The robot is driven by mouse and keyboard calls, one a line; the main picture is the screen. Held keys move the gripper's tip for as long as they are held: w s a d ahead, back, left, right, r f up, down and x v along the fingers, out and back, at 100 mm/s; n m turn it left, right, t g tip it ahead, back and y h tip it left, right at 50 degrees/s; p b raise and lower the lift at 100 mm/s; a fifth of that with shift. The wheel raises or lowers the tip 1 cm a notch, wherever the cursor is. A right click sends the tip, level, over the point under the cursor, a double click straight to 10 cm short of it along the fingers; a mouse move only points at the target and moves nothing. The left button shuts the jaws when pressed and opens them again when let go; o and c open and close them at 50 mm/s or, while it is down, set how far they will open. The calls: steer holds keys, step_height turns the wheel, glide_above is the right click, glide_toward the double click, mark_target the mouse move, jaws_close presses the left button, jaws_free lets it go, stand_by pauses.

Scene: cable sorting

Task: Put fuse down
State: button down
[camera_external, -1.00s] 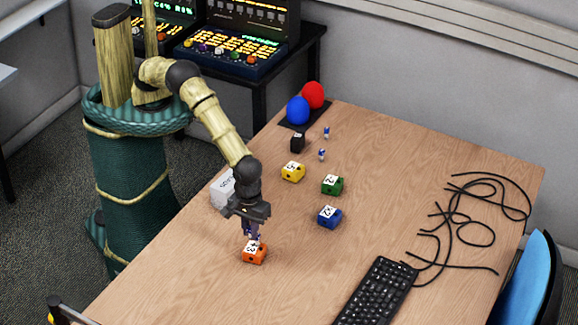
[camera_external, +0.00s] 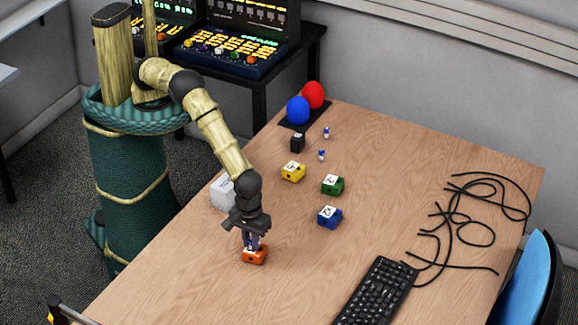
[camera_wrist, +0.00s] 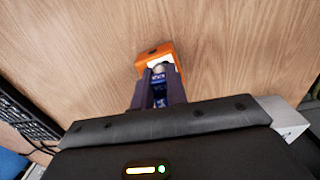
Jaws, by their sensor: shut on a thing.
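A small blue and silver fuse (camera_wrist: 158,85) is between the fingers of my gripper (camera_wrist: 158,88) in the wrist view. My gripper (camera_external: 251,243) is shut on it, pointing down over the orange block (camera_external: 254,257) in the external view. The orange block also shows just beyond the fingertips in the wrist view (camera_wrist: 154,53). The fuse's silver end overlaps the block's white top; I cannot tell whether they touch. Two other small blue and white fuses stand on the table, one farther back (camera_external: 326,132) and one nearer (camera_external: 321,154).
Yellow (camera_external: 292,172), green (camera_external: 332,185), blue (camera_external: 329,217) and black (camera_external: 297,142) blocks stand on the table. A white box (camera_external: 222,192) is close behind my gripper. A keyboard (camera_external: 378,292) and black cables (camera_external: 462,225) lie to the right. The table's front middle is clear.

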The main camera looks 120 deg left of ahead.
steer(key=shift+f, duration=0.2)
steer(key=c, duration=1.4)
jaws_free()
steer(key=shift+r, duration=0.1)
step_height(320, 180, up, 12)
steer(key=b, duration=0.1)
steer(key=shift+r, duration=0.1)
